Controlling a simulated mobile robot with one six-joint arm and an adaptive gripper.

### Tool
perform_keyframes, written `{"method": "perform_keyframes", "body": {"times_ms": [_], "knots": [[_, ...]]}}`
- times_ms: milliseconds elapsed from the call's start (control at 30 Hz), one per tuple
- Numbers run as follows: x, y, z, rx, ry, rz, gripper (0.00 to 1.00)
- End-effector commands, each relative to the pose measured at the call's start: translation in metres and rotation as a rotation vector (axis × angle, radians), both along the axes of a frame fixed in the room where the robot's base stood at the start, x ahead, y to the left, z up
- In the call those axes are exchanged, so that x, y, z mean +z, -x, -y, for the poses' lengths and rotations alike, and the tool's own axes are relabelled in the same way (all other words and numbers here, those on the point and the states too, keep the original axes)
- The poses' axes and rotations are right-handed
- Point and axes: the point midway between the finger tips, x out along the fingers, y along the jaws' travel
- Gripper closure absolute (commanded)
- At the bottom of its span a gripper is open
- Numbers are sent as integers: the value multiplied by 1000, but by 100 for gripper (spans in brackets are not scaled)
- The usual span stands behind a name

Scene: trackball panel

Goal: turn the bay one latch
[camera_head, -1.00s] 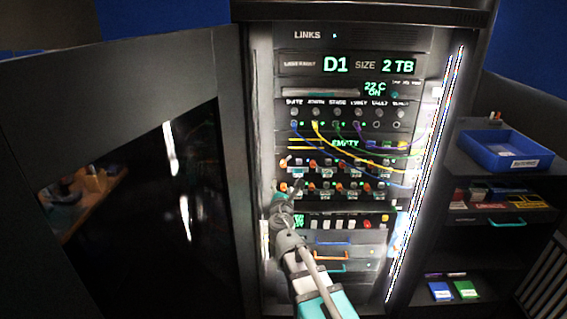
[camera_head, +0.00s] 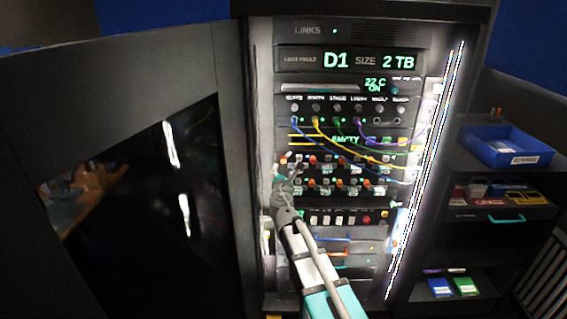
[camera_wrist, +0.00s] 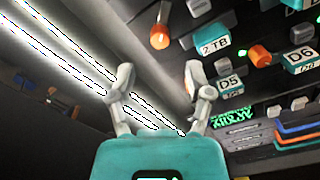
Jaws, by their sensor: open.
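The drive bays form two rows in the rack, with orange-ended latches. The upper-left latch (camera_head: 284,160), likely bay one's, shows orange just above my gripper (camera_head: 283,178). In the wrist view an orange latch end (camera_wrist: 159,39) lies beyond and between my fingertips, left of a teal "2 TB" label (camera_wrist: 214,40); I cannot read its bay number. My gripper (camera_wrist: 160,78) is open and empty, its fingers spread and apart from that latch. A "D5" label (camera_wrist: 231,85) is right of the right finger. In the head view the gripper hides part of the left bays.
A second orange latch end (camera_wrist: 260,54) sits near the "D6" label (camera_wrist: 299,60). The dark cabinet door (camera_head: 150,200) stands open at left, close to my arm. Patch cables (camera_head: 330,136) hang above the bays. A blue tray (camera_head: 505,146) rests on the right shelf.

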Motion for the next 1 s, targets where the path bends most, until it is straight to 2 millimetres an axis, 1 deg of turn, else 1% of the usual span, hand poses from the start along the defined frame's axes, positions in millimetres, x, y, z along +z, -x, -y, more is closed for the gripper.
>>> {"method": "perform_keyframes", "body": {"times_ms": [33, 100, 300, 400, 600, 900, 933, 1000], "knots": [[0, -12, -1, 0, 0, 0, 34], [0, -23, -1, -1, 0, 0, 34], [0, -49, 0, -1, 0, 0, 34], [0, -57, 0, 0, 0, 0, 34], [0, -66, 0, 0, 0, 0, 34], [0, -66, 0, 0, 0, 0, 34], [0, -66, 0, 0, 0, 0, 36], [0, -66, 0, 0, 0, 0, 49]]}}
